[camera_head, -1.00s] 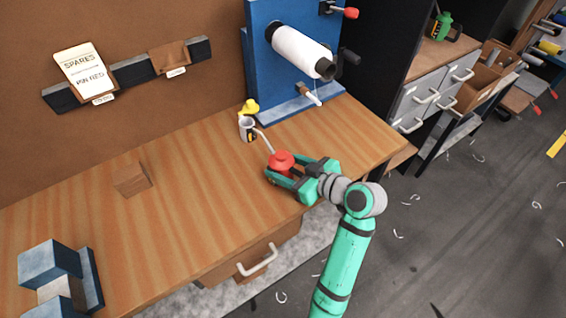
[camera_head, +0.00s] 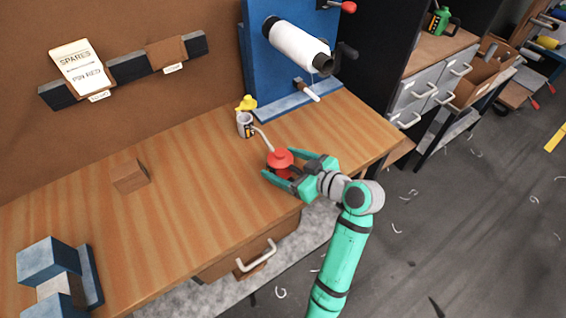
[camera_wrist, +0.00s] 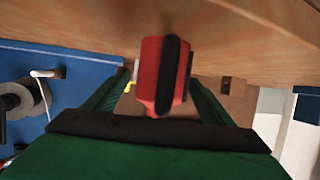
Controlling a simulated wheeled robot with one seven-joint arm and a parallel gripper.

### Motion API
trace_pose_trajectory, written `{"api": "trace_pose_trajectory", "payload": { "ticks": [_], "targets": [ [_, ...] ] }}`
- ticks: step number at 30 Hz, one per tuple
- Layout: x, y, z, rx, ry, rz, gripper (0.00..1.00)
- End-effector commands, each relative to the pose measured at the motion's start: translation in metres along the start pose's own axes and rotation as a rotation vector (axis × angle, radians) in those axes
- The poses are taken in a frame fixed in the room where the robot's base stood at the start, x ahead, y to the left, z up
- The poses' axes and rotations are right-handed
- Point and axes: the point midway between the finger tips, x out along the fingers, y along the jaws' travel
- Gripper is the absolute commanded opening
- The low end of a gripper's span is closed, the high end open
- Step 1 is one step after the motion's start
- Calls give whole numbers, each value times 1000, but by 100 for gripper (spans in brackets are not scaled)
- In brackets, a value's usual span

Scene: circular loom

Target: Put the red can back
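The red can (camera_head: 280,158), with a long thin pale spout pointing up and left, is near the front right of the wooden bench, apparently upright. My gripper (camera_head: 281,176) reaches in from the right, with its green fingers on either side of the can. In the wrist view the red can (camera_wrist: 152,76) with a dark band shows between the fingers (camera_wrist: 158,95). A gap shows at the left finger; the right finger is close to the can. The fingers look open around it. The can's base is partly hidden.
A white mug (camera_head: 245,124) and a small yellow object (camera_head: 247,103) stand behind the can, near the blue loom frame (camera_head: 246,70) with its white roll. The bench between is clear.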

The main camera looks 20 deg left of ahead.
Motion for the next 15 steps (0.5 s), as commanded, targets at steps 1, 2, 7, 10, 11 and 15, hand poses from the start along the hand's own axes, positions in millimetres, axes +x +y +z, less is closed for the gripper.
{"api": "trace_pose_trajectory", "payload": {
  "ticks": [1,2,7,10,11,15],
  "targets": [
    [0,0,0,0,0,1,76],
    [0,0,0,1,0,1,76],
    [-1,0,1,2,-1,1,76],
    [-8,1,1,2,-1,3,76],
    [-11,2,1,2,-1,5,76],
    [-35,4,1,3,0,10,76]
  ]
}}
